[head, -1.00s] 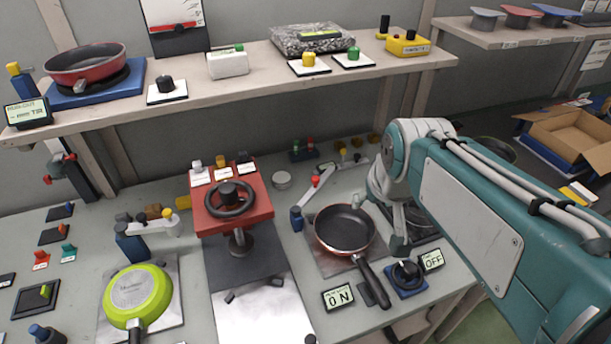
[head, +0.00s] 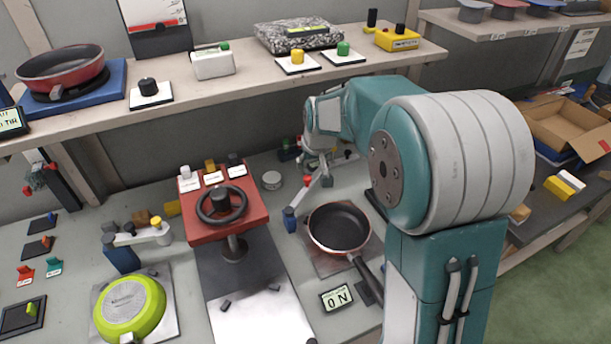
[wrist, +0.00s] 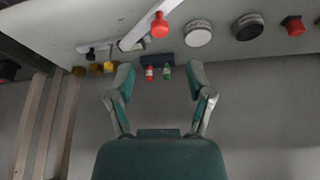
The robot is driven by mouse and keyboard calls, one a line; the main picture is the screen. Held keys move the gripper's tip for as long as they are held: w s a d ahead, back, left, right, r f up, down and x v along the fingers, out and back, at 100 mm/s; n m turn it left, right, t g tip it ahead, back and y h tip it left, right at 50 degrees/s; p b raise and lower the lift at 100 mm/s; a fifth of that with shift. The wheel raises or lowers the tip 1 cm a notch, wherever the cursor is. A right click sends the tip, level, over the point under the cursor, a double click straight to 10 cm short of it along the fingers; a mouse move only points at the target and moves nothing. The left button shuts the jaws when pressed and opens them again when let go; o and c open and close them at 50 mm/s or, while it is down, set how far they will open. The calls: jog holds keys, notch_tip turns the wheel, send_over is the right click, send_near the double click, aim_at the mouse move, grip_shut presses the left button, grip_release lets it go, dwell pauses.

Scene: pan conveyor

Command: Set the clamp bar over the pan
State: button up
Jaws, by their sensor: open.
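The pan (head: 340,228), black inside with a reddish rim, sits on a plate on the bench, its handle toward the front right. The clamp bar (head: 307,196) is a pale bar on a blue post (head: 290,218) left of the pan. It slants toward the back, beside the pan and not across it. It also shows in the wrist view (wrist: 140,30) with its red knob (wrist: 160,26). My gripper (wrist: 160,77) is open and empty, its fingers apart, with the knob ahead of it. In the head view my gripper (head: 318,158) is small behind the pan, partly overlapping the bar's far end.
A red press with a black handwheel (head: 220,205) stands left of the post. A green pan (head: 130,308) lies further left. An ON sign (head: 337,297) is in front of the pan. The shelf (head: 230,92) overhangs the bench back. Red and green buttons (wrist: 158,72) show between my fingers.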

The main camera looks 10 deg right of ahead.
aim_at(308, 177)
jog(key=x, duration=0.8)
jog(key=shift+f, duration=0.15)
jog(key=shift+c, duration=0.3)
grip_shut()
